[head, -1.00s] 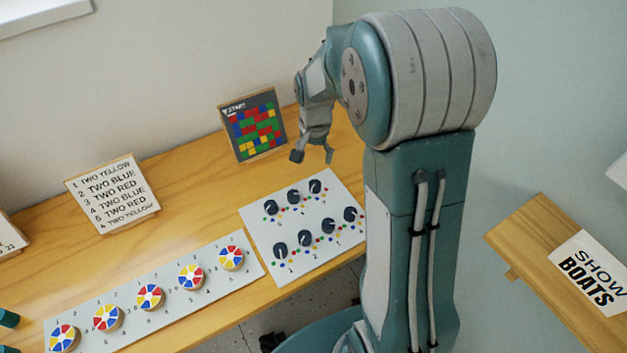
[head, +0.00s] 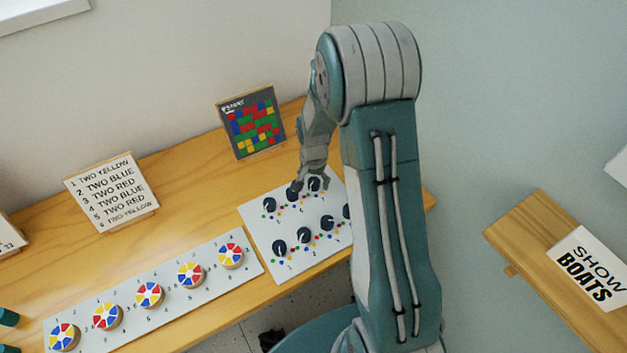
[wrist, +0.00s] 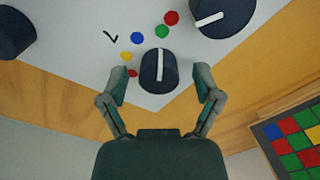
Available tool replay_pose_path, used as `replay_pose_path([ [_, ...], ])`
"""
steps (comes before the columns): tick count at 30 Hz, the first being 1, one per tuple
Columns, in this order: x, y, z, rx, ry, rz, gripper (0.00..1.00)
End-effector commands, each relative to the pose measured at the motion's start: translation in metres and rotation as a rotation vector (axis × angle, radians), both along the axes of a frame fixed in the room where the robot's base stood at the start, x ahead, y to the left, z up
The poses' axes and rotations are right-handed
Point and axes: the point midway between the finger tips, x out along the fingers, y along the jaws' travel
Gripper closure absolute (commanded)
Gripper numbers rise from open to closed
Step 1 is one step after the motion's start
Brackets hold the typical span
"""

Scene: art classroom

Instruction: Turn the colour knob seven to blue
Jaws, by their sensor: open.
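A dark round colour knob with a white pointer line stands between my open fingers in the wrist view (wrist: 152,76). A mark like a 7 is beside it. The pointer runs up and down the picture, its upper end toward a green dot (wrist: 162,31). A blue dot (wrist: 137,37), a yellow dot and a red dot lie up and left around the knob. My gripper (wrist: 161,80) is open, one finger on each side, with gaps visible. In the head view my gripper (head: 311,183) is over the far right knob of the white panel (head: 289,272), partly hiding it.
A neighbouring knob (wrist: 222,15) is close at upper right in the wrist view, another (wrist: 12,33) at upper left. A coloured-square board (head: 255,127) stands behind the panel. A strip of colour wheels (head: 150,295) and a word card (head: 112,193) lie to the left.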

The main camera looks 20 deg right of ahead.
Motion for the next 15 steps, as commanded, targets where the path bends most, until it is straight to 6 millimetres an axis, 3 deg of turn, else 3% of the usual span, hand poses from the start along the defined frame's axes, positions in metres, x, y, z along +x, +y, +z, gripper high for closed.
replay_pose_path([
  [7,0.0,0.0,-0.0009,0.0,0.0,0.0,0.18],
  [12,0.0001,0.0001,-0.0007,0.0,0.0,0.0,0.93],
  [13,0.0001,0.0001,-0.0008,0.0,0.0,0.0,1.0],
  [15,0.0004,0.0001,-0.0011,0.0,0.0,0.0,1.0],
])
